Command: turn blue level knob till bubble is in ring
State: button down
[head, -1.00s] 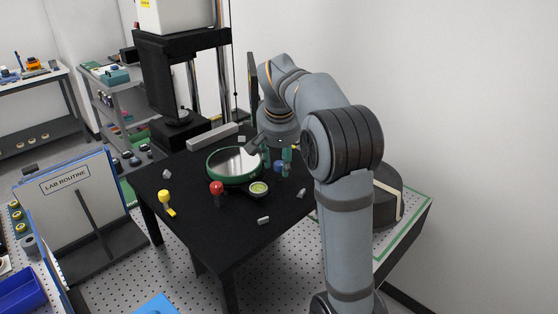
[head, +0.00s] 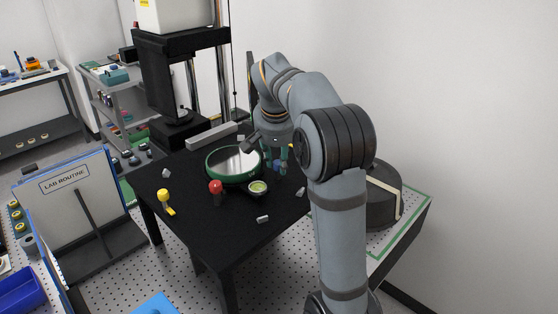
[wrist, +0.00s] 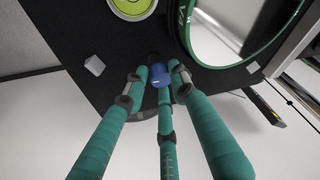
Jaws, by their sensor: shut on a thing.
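The blue knob (wrist: 160,77) shows in the wrist view between the three green fingers of my gripper (wrist: 158,82), which are closed around it. In the head view my gripper (head: 279,166) points down at the table's right side, and its fingers mostly hide the knob. The round yellow-green bubble level (head: 258,187) lies left of and nearer than my gripper. It also shows in the wrist view (wrist: 128,8), cut off by the top edge. I cannot tell where the bubble sits against the ring.
A round mirror with a green rim (head: 212,172) lies beside my gripper on the black table (head: 225,220). A red knob (head: 215,187) and a yellow knob (head: 164,196) stand to the left. Small grey blocks (head: 263,219) lie about. A dark instrument stand (head: 168,85) rises behind.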

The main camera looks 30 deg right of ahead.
jog(key=m, duration=0.1)
jog(key=m+h, duration=0.1)
jog(key=m, duration=0.1)
jog(key=shift+w+a+r+m+g, duration=0.15)
jog(key=shift+w+r+m+g, duration=0.2)
jog(key=shift+m+g, duration=0.05)
jog(key=shift+w+m+g+h+p, duration=0.1)
jog(key=shift+m+g+h+p, duration=0.3)
jog(key=shift+m, duration=0.6)
jog(key=shift+m+g+h+p, duration=0.15)
jog(key=shift+m+p, duration=0.3)
jog(key=shift+m, duration=0.55)
jog(key=c, duration=1.8)
grip_release()
jog(key=o, duration=0.3)
jog(key=shift+f+g, duration=0.2)
jog(key=shift+g, duration=0.05)
